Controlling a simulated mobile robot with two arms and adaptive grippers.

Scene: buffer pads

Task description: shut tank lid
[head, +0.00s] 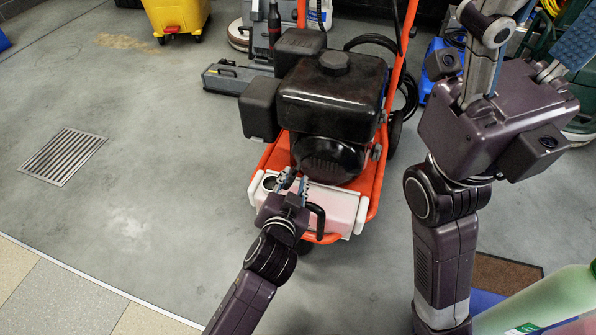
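The tank (333,208) is a pale pinkish-white box at the front of an orange-framed pressure washer. A dark round opening (269,183) shows on its top left. My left gripper (292,181) is over the tank top, just right of this opening, with its fingers apart. A small dark piece shows by the fingertips; I cannot tell whether it is the lid or whether it touches them. My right gripper (528,35) is close to the camera at the upper right, fingers pointing up and spread wide, with nothing between them.
The black engine (332,95) stands right behind the tank, within the orange frame (401,45). A black curved handle (317,220) rises at the tank's front. A green bottle (548,300) is at the lower right. The floor on the left is clear around a grate (63,156).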

